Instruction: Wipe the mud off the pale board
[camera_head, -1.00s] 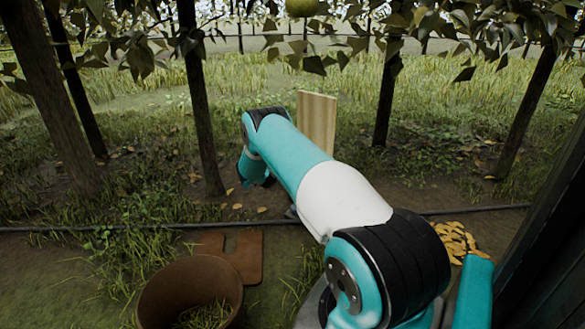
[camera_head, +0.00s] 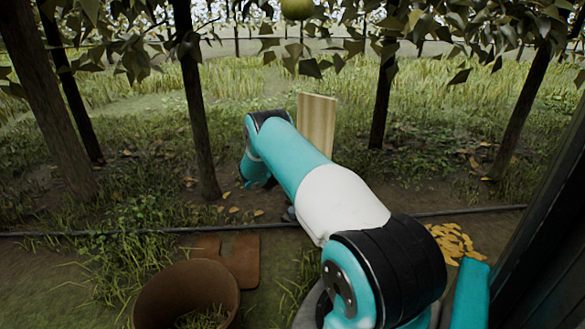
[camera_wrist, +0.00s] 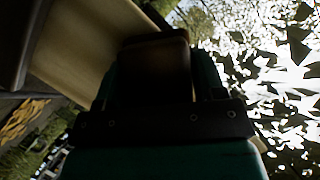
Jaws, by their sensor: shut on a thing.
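The pale board (camera_head: 317,122) stands upright behind my arm in the head view, its lower part hidden by the arm. The part I can see there looks clean, and I can make out no mud. In the wrist view a pale, shaded surface that looks like the board (camera_wrist: 75,48) fills the upper left. My gripper (camera_wrist: 155,85) shows there with its teal fingers on both sides of a dark block (camera_wrist: 155,65), shut on it. The block overlaps the board in the picture; whether it touches cannot be told. In the head view my gripper is hidden.
A brown bucket (camera_head: 150,298) with grass in it stands at the lower left, beside a flat brown plate (camera_head: 243,262). Tree trunks (camera_head: 195,120) stand on both sides. A pear (camera_head: 297,8) hangs above. A black hose (camera_head: 130,231) crosses the ground near yellow leaves (camera_head: 455,240).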

